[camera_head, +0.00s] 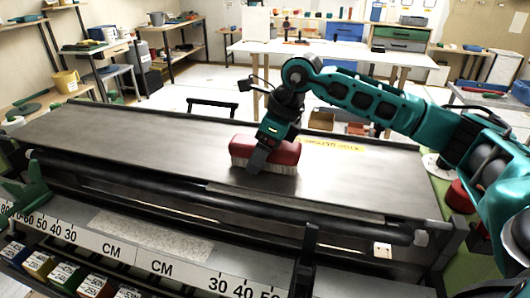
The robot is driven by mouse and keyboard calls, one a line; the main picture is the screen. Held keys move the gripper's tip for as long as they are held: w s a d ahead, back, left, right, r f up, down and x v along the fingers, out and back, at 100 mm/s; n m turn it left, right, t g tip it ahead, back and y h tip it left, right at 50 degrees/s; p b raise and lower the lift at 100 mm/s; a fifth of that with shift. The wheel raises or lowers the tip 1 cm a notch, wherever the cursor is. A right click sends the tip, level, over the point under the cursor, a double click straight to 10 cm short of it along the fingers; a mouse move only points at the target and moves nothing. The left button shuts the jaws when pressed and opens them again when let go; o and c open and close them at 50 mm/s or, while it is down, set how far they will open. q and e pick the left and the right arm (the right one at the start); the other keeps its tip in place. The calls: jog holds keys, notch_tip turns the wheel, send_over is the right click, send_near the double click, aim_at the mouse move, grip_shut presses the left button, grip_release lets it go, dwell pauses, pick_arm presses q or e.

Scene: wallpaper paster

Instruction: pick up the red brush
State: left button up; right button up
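The red brush (284,153) lies on the long grey metal surface of the pasting machine (150,140), with its pale bristles facing down and toward the front. My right gripper (260,158) points down at the brush. One grey finger lies across the brush's front side, left of its middle. The other finger is hidden behind the brush or the gripper body, so I cannot tell whether the fingers press on it. The brush appears to rest on the surface. My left gripper is not in view.
A dark roller bar (200,196) and a CM ruler strip (145,262) run along the front. A white table (390,58) stands behind. The surface left of the brush is clear.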

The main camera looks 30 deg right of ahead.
jog(key=c, duration=0.9)
jog(key=shift+r, duration=0.1)
pick_arm(q)
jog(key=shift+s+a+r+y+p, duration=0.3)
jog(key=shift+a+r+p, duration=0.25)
jog(key=shift+p, duration=0.7)
pick_arm(e)
notch_tip(320, 180, up, 20)
jog(key=shift+f, duration=0.1)
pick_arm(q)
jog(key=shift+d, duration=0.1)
